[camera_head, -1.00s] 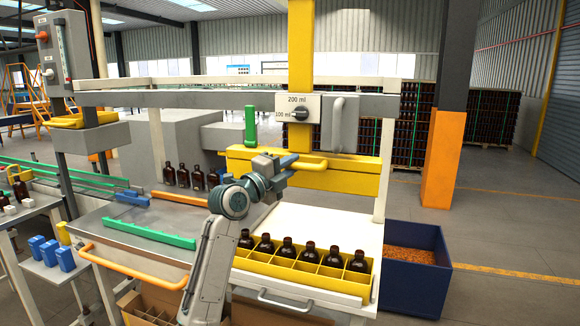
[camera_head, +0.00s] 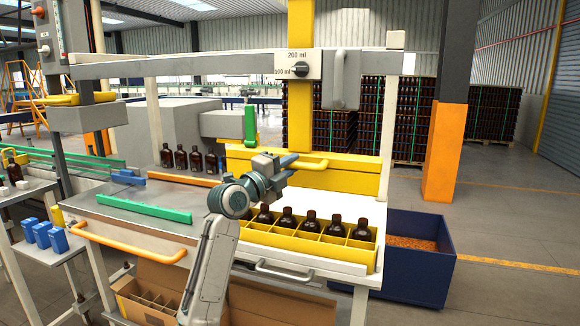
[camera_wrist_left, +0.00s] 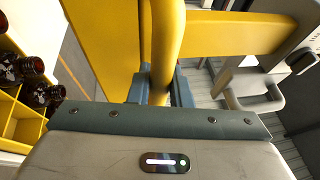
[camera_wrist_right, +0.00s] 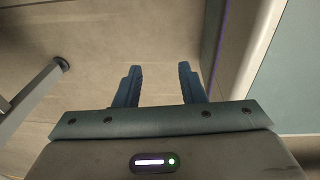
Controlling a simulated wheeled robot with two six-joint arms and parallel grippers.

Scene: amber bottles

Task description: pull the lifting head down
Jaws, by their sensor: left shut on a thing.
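The lifting head is a wide yellow beam (camera_head: 352,174) on a yellow column in the head view. It hangs above and behind the yellow crate (camera_head: 310,250) of amber bottles, with a visible gap between. A yellow bar handle (camera_head: 312,165) juts from its front. My left gripper (camera_head: 288,161) is shut on this handle. In the left wrist view the blue fingers (camera_wrist_left: 160,90) sit either side of the bar (camera_wrist_left: 166,45), partly hidden behind it. My right gripper (camera_wrist_right: 160,68) is open and empty in its wrist view, above a pale floor, and out of the head view.
A grey crossbeam (camera_head: 200,66) with a 200 ml/100 ml dial (camera_head: 300,68) spans above. Several amber bottles (camera_head: 335,226) stand in the crate. A green bar (camera_head: 145,209) and an orange rail (camera_head: 125,247) lie left. A blue bin (camera_head: 420,270) stands right.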

